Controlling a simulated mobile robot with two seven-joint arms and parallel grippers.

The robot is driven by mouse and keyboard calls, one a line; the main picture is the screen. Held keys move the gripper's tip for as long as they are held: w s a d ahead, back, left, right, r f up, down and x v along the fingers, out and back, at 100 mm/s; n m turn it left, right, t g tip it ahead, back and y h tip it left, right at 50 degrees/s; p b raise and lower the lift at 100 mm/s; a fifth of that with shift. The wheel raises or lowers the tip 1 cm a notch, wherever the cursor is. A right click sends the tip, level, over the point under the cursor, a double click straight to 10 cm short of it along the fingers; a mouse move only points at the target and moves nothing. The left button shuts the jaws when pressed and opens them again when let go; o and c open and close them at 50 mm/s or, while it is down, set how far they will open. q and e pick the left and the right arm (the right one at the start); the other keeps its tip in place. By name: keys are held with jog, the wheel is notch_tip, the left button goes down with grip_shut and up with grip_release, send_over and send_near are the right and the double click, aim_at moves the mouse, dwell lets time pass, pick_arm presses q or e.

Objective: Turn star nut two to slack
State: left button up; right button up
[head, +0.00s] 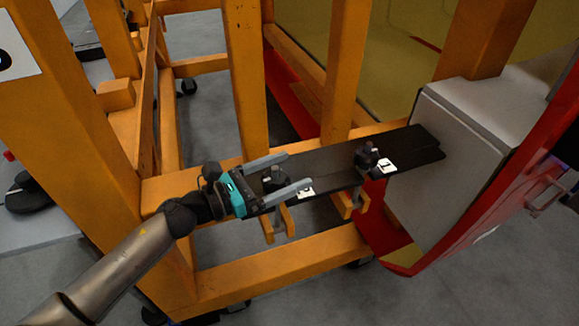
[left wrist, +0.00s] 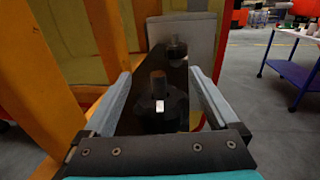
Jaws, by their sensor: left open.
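A black plate (head: 325,167) lies across the orange frame and carries two dark star nuts. The far star nut (head: 367,156) has a white card marked 1 beside it. The near star nut (head: 273,179), taken as star nut two, has a white card (head: 306,192) beside it, its mark hard to read. My left gripper (head: 298,169) is open, its two grey fingers on either side of the near nut. In the left wrist view this nut (left wrist: 159,101) stands between the fingers with gaps on both sides. The far nut (left wrist: 176,47) is beyond. My right gripper is not in view.
Orange posts (head: 247,80) and beams surround the plate closely. A grey-white block (head: 450,160) and a red panel edge (head: 500,205) stand at the right. A table with purple edges (left wrist: 294,72) shows farther off at the right in the left wrist view.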

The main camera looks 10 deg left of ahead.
pick_arm(q)
jog(key=shift+w+d, duration=0.3)
jog(key=shift+d, duration=0.05)
jog(key=c, duration=1.4)
